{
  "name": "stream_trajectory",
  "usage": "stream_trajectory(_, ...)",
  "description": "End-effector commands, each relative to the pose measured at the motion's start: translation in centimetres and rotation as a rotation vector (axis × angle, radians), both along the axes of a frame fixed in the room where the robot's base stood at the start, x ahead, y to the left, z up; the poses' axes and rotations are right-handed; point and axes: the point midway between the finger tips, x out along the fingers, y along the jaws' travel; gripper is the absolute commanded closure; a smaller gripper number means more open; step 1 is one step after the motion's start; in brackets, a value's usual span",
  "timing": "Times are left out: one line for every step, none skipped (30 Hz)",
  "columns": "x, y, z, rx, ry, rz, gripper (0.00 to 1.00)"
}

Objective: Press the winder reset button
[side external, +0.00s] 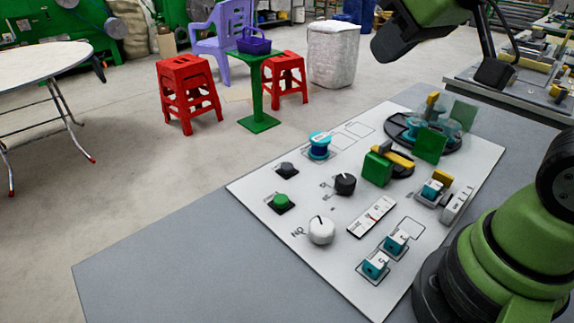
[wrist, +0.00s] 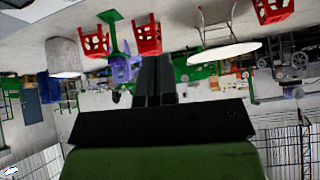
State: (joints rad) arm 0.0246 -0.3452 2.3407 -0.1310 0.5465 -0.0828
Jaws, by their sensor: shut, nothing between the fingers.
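A white control panel (side external: 335,264) lies on the grey table. A green button (side external: 281,200) on a dark base is near its left edge, with a dark grey button (side external: 287,169) just behind it. Their labels are too small to read, so I cannot tell which is the winder reset. In the wrist view my gripper (wrist: 153,62) has its two dark fingers together and empty. That view is upside down, faces the room and does not show the panel. In the side view my arm's end hangs high at the top right, clear of the panel; the fingertips are not clearly visible.
A black knob (side external: 345,183), a white knob (side external: 321,230) and a blue spool (side external: 319,146) stand near the buttons. A green block with a yellow bar (side external: 378,166) and teal switches (side external: 396,241) are farther right. The space above the panel's left side is free.

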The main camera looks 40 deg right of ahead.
Motion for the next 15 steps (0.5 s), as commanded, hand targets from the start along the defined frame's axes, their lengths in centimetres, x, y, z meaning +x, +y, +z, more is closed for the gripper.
stream_trajectory(1.7, -0.4, -0.6, -0.050, 0.002, 0.033, 1.00)
stream_trajectory(2.7, -0.7, -0.8, -0.084, -0.002, 0.057, 1.00)
stream_trajectory(3.9, -1.0, -1.2, -0.124, -0.008, 0.089, 1.00)
stream_trajectory(4.9, -1.1, -1.5, -0.154, -0.013, 0.115, 1.00)
stream_trajectory(5.8, -1.3, -1.9, -0.182, -0.017, 0.142, 1.00)
stream_trajectory(7.1, -1.5, -2.5, -0.221, -0.024, 0.180, 1.00)
stream_trajectory(7.9, -1.6, -3.0, -0.247, -0.028, 0.207, 1.00)
stream_trajectory(8.8, -1.7, -3.5, -0.274, -0.034, 0.237, 1.00)
stream_trajectory(10.0, -1.8, -4.2, -0.308, -0.040, 0.278, 1.00)
stream_trajectory(10.8, -1.9, -4.9, -0.332, -0.044, 0.309, 1.00)
stream_trajectory(11.6, -1.9, -5.5, -0.355, -0.049, 0.340, 1.00)
stream_trajectory(12.7, -1.9, -6.4, -0.385, -0.057, 0.385, 1.00)
stream_trajectory(13.4, -1.9, -7.2, -0.406, -0.063, 0.418, 1.00)
stream_trajectory(14.1, -1.9, -7.9, -0.424, -0.068, 0.452, 1.00)
stream_trajectory(15.0, -1.8, -9.0, -0.449, -0.077, 0.497, 1.00)
